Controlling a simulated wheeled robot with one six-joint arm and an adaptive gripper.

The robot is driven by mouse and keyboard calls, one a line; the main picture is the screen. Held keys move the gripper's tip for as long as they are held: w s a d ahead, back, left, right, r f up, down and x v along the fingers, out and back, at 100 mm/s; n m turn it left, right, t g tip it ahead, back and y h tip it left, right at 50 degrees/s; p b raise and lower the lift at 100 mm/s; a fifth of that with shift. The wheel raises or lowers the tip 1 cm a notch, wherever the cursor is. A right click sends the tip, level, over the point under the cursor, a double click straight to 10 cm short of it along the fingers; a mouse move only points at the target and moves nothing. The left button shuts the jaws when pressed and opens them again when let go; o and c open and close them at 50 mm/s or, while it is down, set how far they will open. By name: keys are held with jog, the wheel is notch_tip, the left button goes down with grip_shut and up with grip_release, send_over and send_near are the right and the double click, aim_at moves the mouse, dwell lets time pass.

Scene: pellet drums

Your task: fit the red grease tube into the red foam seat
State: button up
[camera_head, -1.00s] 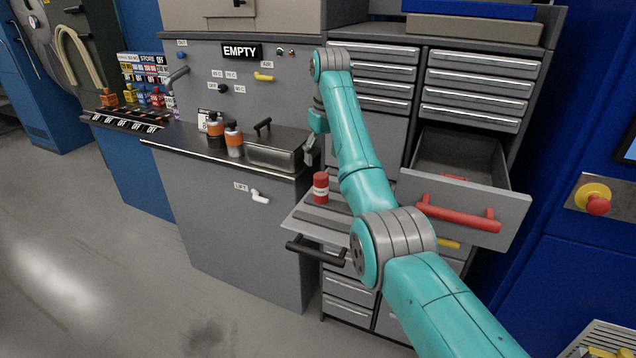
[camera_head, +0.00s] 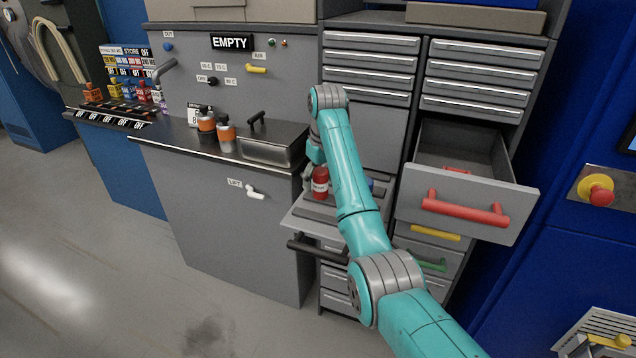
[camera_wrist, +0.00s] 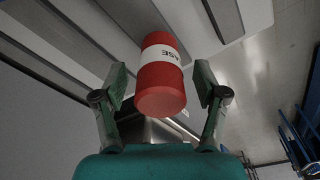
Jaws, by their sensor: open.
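The red grease tube (camera_head: 320,184), red with a white label band, stands on a grey pull-out shelf (camera_head: 303,217) left of my forearm. In the wrist view the tube (camera_wrist: 160,88) lies between the two fingers of my gripper (camera_wrist: 162,86), with a visible gap on each side. My gripper is open around it, not closed on it. In the head view the gripper is mostly hidden behind my arm. An open drawer with a red handle (camera_head: 465,210) is to the right. A small red strip (camera_head: 457,170) shows inside it; I cannot tell whether it is the foam seat.
A steel-topped counter left of the shelf holds orange-banded bottles (camera_head: 226,130) and a metal box (camera_head: 268,149). Small closed drawers (camera_head: 475,75) stand above the open one. A blue object (camera_head: 370,182) is partly hidden behind my arm. The floor at left is clear.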

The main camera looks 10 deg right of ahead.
jog(key=shift+c, duration=0.2)
jog(key=c, duration=1.2)
jog(key=shift+c, duration=0.3)
jog(key=shift+r, duration=0.15)
